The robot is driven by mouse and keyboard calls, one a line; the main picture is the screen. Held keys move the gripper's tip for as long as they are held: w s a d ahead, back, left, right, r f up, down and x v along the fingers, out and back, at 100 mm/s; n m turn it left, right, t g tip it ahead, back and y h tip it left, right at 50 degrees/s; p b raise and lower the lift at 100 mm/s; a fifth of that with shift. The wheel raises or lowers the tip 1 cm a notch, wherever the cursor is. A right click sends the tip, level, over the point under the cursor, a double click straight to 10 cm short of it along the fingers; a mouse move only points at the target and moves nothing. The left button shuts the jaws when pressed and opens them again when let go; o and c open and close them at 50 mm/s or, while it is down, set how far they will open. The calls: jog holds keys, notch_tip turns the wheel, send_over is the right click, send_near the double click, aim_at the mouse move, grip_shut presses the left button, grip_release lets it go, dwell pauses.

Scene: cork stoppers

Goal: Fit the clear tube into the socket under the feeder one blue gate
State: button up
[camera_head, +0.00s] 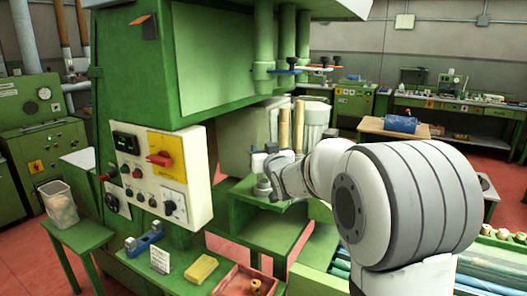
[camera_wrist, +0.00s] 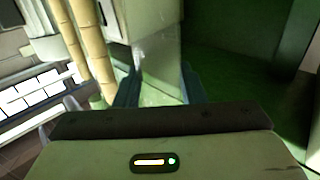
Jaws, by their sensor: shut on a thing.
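In the wrist view, my gripper (camera_wrist: 160,76) is shut on the clear tube (camera_wrist: 158,62), a pale see-through piece between the two dark fingers. In the head view, my own wrist hides most of my gripper and I cannot make out the tube. The blue gate (camera_head: 284,72) with a dark knob sits at the lower end of the leftmost green feeder pipe (camera_head: 262,50), above my wrist. A small grey round part (camera_head: 263,187) on the green stand below may be the socket. I cannot tell whether the tube touches it.
Two tan rods (camera_head: 284,128) stand behind my wrist. An orange-red gate (camera_head: 316,68) is right of the blue one. The control panel (camera_head: 155,175) juts out at left. A red tray (camera_head: 245,281), a yellow block (camera_head: 201,268) and a blue tool (camera_head: 143,243) lie in front.

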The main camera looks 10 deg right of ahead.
jog(key=shift+f, duration=0.2)
jog(key=o, duration=1.1)
jog(key=s, duration=0.2)
jog(key=s+b, duration=0.1)
jog(key=s, duration=0.2)
jog(key=s+d+b, duration=0.1)
jog(key=s, duration=0.1)
jog(key=shift+s+d, duration=0.1)
jog(key=shift+s, duration=0.25)
jog(key=s+d+f+g+h, duration=0.1)
jog(key=s+f+g, duration=0.4)
jog(key=s, duration=0.6)
jog(key=s+d+f+m+g+h, duration=0.1)
jog(key=s+f+g, duration=0.4)
jog(key=s+f, duration=0.3)
jog(key=s+d+f+g, duration=0.1)
jog(key=s+f+g, duration=0.4)
jog(key=s, duration=0.9)
jog(key=shift+s+d+f+m+h, duration=0.15)
jog(key=shift+d+f+m+h, duration=0.05)
jog(key=shift+f, duration=0.15)
jog(key=shift+s+d+f+m+h, duration=0.15)
jog(key=shift+f+m+h, duration=0.05)
jog(key=shift+f, duration=0.15)
